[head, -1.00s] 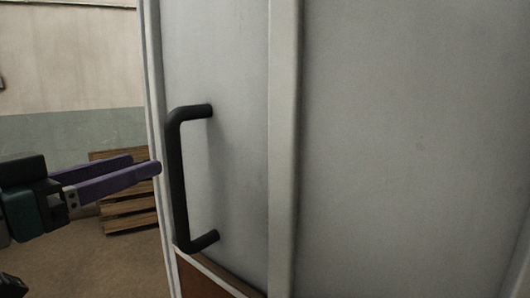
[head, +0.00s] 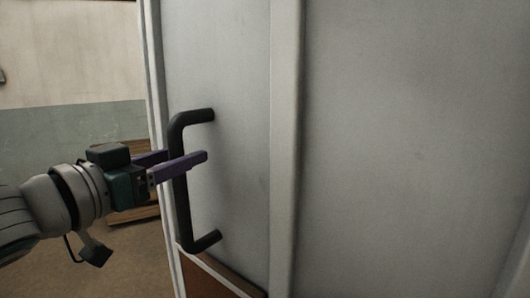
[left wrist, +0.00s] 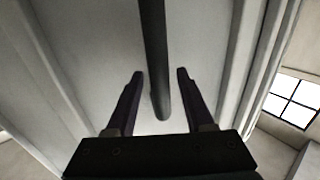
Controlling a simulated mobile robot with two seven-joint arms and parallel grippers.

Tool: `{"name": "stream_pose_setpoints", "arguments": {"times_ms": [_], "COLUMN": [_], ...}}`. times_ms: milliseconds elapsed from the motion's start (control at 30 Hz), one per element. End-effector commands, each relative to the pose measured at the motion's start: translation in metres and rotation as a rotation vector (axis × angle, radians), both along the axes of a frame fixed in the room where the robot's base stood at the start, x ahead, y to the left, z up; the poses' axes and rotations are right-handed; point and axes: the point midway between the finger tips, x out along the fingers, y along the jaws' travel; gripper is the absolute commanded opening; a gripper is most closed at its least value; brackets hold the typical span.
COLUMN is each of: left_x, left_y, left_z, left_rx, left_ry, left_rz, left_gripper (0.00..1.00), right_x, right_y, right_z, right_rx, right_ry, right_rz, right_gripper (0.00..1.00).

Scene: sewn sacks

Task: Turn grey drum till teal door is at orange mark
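The grey drum (head: 400,130) fills the right and middle of the head view, with an upright rib (head: 284,150) on its panel. A black bar handle (head: 180,205) stands upright on the panel left of that rib. My left gripper (head: 187,156) is open, with its purple fingers on either side of the handle's upright bar. In the left wrist view the open fingers (left wrist: 160,78) have the black bar (left wrist: 153,40) between them, with gaps on both sides. No teal door or orange mark shows. My right gripper is not in view.
A wooden pallet stack (head: 135,215) stands on the brown floor behind my left arm. A brown panel (head: 212,278) shows below the handle. A window (left wrist: 293,97) is at the right in the left wrist view.

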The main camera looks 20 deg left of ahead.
Motion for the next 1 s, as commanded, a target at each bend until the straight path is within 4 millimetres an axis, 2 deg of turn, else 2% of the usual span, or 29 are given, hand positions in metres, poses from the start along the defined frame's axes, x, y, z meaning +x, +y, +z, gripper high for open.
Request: {"name": "stream_pose_setpoints", "arguments": {"times_ms": [67, 433, 1000], "left_x": [-0.0001, -0.0002, -0.0003], "left_y": [0.0000, 0.0000, -0.0002], "left_z": [0.0000, 0.0002, 0.0004], "left_rx": [0.000, 0.000, 0.000], "left_ry": [0.000, 0.000, -0.001], "left_rz": [0.000, 0.000, -0.001], "left_gripper": [0.42, 0.01, 0.00], "right_x": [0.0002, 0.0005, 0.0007], "right_y": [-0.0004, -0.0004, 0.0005], "right_z": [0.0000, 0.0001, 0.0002], "right_rx": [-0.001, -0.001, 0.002], "right_ry": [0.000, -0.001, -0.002], "right_rz": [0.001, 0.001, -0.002], "right_gripper": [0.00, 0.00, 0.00]}}
